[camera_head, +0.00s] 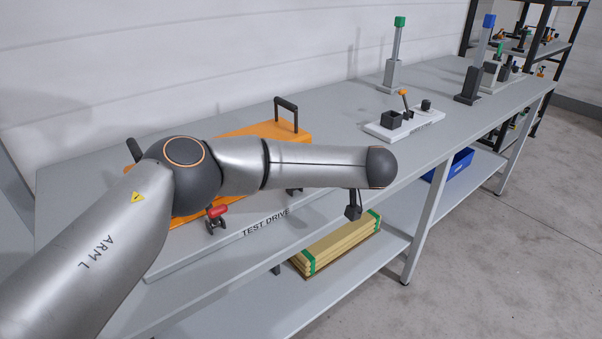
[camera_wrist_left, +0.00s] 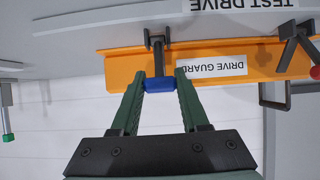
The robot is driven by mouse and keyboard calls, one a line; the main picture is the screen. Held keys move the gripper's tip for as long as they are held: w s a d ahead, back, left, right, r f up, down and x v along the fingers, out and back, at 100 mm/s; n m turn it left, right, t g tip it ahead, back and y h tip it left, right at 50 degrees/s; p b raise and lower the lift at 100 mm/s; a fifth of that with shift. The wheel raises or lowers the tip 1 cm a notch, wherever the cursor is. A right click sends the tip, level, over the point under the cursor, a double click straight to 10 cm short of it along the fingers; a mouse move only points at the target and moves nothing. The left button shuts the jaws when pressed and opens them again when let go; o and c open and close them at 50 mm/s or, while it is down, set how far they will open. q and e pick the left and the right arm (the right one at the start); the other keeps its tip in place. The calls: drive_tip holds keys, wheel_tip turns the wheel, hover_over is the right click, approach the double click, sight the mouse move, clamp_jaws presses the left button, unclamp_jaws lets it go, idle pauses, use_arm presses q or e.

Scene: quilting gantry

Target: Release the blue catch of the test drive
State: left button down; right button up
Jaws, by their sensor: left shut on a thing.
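The blue catch (camera_wrist_left: 159,86) shows in the left wrist view at the end of a dark lever, in front of the orange drive guard (camera_wrist_left: 120,66). My left gripper (camera_wrist_left: 160,91) has its green fingers on either side of the blue catch and is shut on it. In the head view the orange guard (camera_head: 293,133) of the test drive is partly covered by my left arm. The blue catch and the left gripper's fingers are hidden there. A red catch (camera_head: 217,211) stands at the front of the test drive. My right gripper is not in view.
The grey bench (camera_head: 330,101) carries a small board (camera_head: 378,131) with an orange-tipped lever, a green-topped post (camera_head: 397,50) and a blue-topped post (camera_head: 482,45). Yellow slats (camera_head: 338,245) and a blue bin (camera_head: 455,165) are on the lower shelf. The floor at right is clear.

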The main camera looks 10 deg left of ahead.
use_arm(q)
drive_tip(key=shift+d+f, duration=0.1)
idle(0.4)
drive_tip(key=shift+c, duration=2)
unclamp_jaws()
drive_tip(key=v, duration=1.2)
drive_tip(key=shift+s+d, duration=0.3)
